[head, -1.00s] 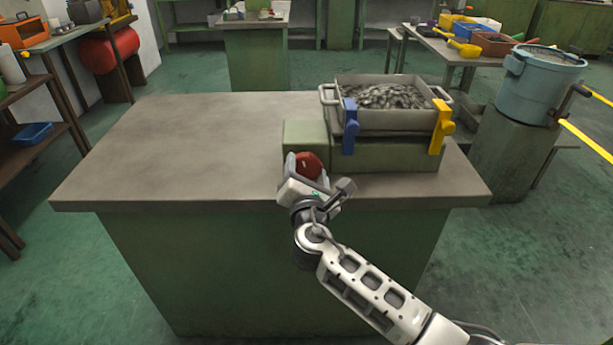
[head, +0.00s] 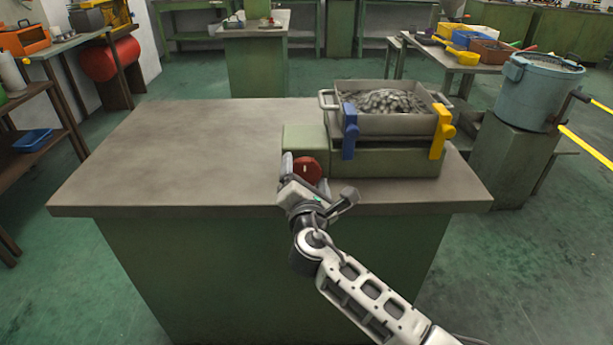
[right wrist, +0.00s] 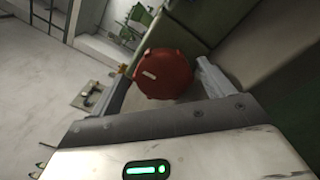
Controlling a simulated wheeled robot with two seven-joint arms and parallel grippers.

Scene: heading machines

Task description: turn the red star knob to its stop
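The red star knob (head: 307,170) sits on the front of a low green block at the front of the bench. It also shows in the right wrist view (right wrist: 162,74), with a pale mark on its face. My right gripper (head: 306,178) is right at the knob, one finger on its left and the other at its lower right. In the right wrist view the fingers (right wrist: 165,88) are spread apart with the knob between their tips. Narrow gaps seem to show, but contact is hard to judge. My left gripper is not in view.
A green box (head: 385,160) with blue (head: 349,130) and yellow (head: 441,130) clamps stands right of the knob and carries a grey tray (head: 385,122) of metal pieces. The left part of the bench top (head: 180,150) is clear. A blue bucket (head: 540,90) stands at right.

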